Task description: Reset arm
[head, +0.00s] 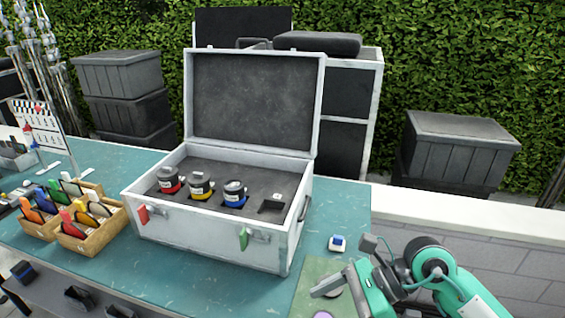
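My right gripper (337,290) is at the lower right, over a green mat (312,275) on the teal table. Its fingers look spread apart, with nothing visible held between them. My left gripper is not in the head view. A white case (210,240) stands open left of the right gripper, its lid (253,100) upright. In its dark insert stand a red-banded lens (169,180), a yellow-banded lens (200,185) and a blue-banded lens (235,193). An empty square recess (272,207) is at the insert's right.
A small blue-and-white item (337,243) lies right of the case. Wooden boxes (88,243) with colored items and a clapperboard (38,127) are at the left. The teal table (225,283) is clear before the case. Dark crates (120,95) stand behind.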

